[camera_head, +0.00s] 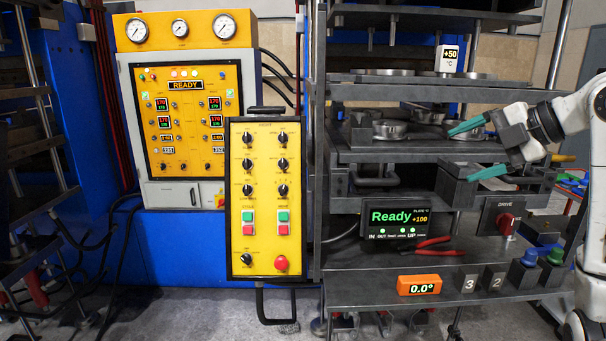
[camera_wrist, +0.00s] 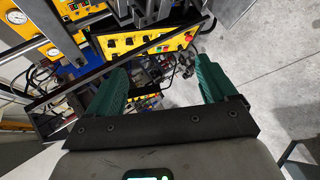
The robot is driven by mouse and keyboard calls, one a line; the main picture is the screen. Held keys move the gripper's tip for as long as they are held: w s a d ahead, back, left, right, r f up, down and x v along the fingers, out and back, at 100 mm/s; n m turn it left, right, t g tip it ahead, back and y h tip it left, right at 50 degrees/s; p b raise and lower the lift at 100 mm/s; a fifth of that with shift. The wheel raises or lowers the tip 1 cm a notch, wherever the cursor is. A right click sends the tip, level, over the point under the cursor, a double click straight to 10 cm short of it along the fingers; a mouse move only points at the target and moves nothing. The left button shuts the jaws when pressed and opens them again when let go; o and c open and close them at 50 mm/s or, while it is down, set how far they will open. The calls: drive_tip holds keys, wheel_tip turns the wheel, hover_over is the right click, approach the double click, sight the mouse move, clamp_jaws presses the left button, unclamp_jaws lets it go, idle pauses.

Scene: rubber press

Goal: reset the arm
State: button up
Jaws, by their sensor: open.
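My gripper (camera_head: 478,149) is at the right of the head view, with two green fingers spread apart and nothing between them. Its fingers point left toward the press shelves. The white arm (camera_head: 587,105) reaches in from the right edge. In the wrist view my gripper (camera_wrist: 158,84) shows both green fingers wide apart, with the press and the yellow panel beyond them. The fingers look close to the middle press plates in the head view; I cannot tell whether they touch anything.
The press (camera_head: 385,157) has stacked dark plates and a lower table with red-handled pliers (camera_head: 432,244), an orange 0.0° display (camera_head: 419,285) and a Ready screen (camera_head: 398,218). A yellow control panel (camera_head: 265,200) stands left of it. Bare floor (camera_wrist: 265,60) shows at right in the wrist view.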

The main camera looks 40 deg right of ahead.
drive_tip(key=w+a+f+m+g+y, duration=0.1)
drive_tip(key=w+a+f+m, duration=0.25)
drive_tip(key=a+f, duration=0.6)
drive_tip(key=w+a+f+m+g+y, duration=0.15)
drive_tip(key=a+f+m, duration=0.4)
drive_tip(key=f, duration=0.75)
drive_tip(key=w+a+f+m+g, duration=0.1)
drive_tip(key=w+a+f+m, duration=0.25)
drive_tip(key=a+f, duration=0.65)
drive_tip(key=s+a+f+m+g, duration=0.1)
drive_tip(key=s+a+f, duration=0.25)
drive_tip(key=f, duration=0.25)
drive_tip(key=s+a+f+m+g, duration=0.2)
drive_tip(key=s+f, duration=0.2)
drive_tip(key=f, duration=0.2)
drive_tip(key=s+a+f+m+g+h, duration=0.1)
drive_tip(key=s+f+g, duration=0.1)
drive_tip(key=s, duration=0.5)
drive_tip(key=s+a+f+m+g+h, duration=0.1)
drive_tip(key=s+a+f+h, duration=0.1)
drive_tip(key=s+f, duration=0.3)
drive_tip(key=shift+s+g, duration=0.35)
drive_tip(key=shift+s, duration=0.9)
drive_tip(key=shift+f+m, duration=0.1)
drive_tip(key=shift+m, duration=0.15)
